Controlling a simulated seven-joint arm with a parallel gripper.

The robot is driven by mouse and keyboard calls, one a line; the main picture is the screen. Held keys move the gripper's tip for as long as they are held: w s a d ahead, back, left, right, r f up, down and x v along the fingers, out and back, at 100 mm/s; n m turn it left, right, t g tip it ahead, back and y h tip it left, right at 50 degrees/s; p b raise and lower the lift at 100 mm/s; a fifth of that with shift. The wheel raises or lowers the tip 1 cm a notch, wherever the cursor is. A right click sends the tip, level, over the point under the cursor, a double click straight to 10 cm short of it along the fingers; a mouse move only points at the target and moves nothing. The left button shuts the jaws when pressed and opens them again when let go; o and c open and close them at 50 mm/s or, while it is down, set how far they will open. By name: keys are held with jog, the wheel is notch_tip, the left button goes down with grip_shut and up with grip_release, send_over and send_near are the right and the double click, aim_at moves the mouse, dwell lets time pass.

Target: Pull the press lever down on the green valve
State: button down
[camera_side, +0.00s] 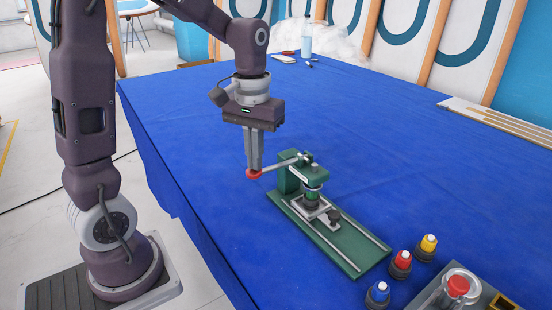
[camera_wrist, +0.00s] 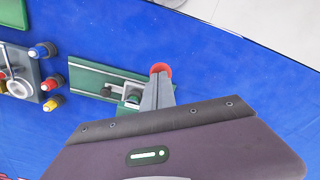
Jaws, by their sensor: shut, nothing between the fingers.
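A green press (camera_side: 302,175) stands on a long green base plate (camera_side: 352,246) on the blue table. Its metal lever (camera_side: 280,164) reaches left and slightly down from the press head to a red knob (camera_side: 254,174). A small green valve (camera_side: 312,195) is under the press head, above a metal clamp. My gripper (camera_side: 254,166) is shut and empty, pointing down, with its fingertips right at the top of the knob. In the wrist view the fingertips (camera_wrist: 160,82) overlap the red knob (camera_wrist: 160,68); whether they touch it is unclear. The fingers hide much of the lever there.
Blue (camera_side: 378,293), red (camera_side: 400,264) and yellow (camera_side: 427,246) capped valves stand near the front right, beside a grey fixture (camera_side: 430,298) with a red part. A bottle (camera_side: 307,38) stands at the back. The table behind the press is clear.

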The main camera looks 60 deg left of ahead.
notch_tip(320, 180, up, 7)
jog(key=shift+r, duration=0.2)
dwell(0.7)
dwell(0.4)
jog(key=s+d+m+t, duration=0.2)
jog(key=s+d+m, duration=0.1)
jog(key=s, duration=0.4)
jog(key=s+d+f+m+t, duration=0.1)
jog(key=s+d+m+t, duration=0.2)
jog(key=s+d, duration=0.2)
jog(key=s, duration=0.2)
jog(key=shift+s+d+t, duration=0.3)
jog(key=shift+s+d, duration=0.05)
